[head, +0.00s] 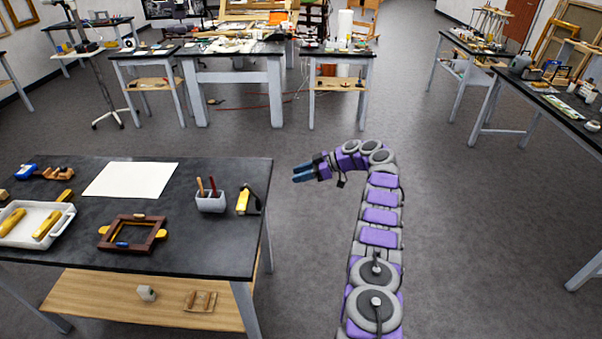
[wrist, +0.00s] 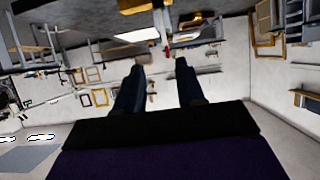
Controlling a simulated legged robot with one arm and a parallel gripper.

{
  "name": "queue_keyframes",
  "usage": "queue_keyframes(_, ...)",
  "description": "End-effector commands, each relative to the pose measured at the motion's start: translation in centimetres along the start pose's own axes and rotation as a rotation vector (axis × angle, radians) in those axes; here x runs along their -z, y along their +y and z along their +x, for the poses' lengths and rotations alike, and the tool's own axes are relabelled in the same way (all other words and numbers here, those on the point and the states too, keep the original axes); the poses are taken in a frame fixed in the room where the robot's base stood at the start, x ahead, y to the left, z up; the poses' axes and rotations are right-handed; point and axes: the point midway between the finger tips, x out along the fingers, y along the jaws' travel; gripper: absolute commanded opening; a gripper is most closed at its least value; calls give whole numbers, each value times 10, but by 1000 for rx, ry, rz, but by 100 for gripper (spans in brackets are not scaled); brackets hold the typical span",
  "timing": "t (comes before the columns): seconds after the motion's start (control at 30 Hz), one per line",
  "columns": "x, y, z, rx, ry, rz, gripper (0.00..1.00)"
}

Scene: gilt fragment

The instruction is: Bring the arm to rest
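My arm reaches forward over open floor in the head view and bends left at its far end. My gripper (head: 303,172) is just right of the near table, apart from it and touching nothing there. The wrist view looks out over the gripper (wrist: 159,72), with the picture upside down. Its two dark fingers stand apart with a clear gap and nothing held between them.
The near black table (head: 225,247) holds a white tray (head: 62,222), a white sheet (head: 130,180), a wooden frame (head: 133,232), a tool cup (head: 210,202) and a yellow tool (head: 243,200). Other worktables stand at the back and right. The floor (head: 470,240) right of my arm is clear.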

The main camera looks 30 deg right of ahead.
Motion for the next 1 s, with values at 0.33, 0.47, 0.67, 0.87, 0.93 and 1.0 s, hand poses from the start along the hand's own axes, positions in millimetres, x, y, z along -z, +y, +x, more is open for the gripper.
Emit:
queue_keyframes(0.33,0,0,0,0,0,0,38)
queue_keyframes(0.47,8,0,3,5,-7,19,38)
queue_keyframes(0.67,50,-10,19,30,-63,138,38)
queue_keyframes(0.87,97,-37,39,60,-150,296,38)
queue_keyframes(0.93,112,-48,45,67,-183,346,38)
queue_keyframes(1.0,126,-62,51,72,-217,397,38)
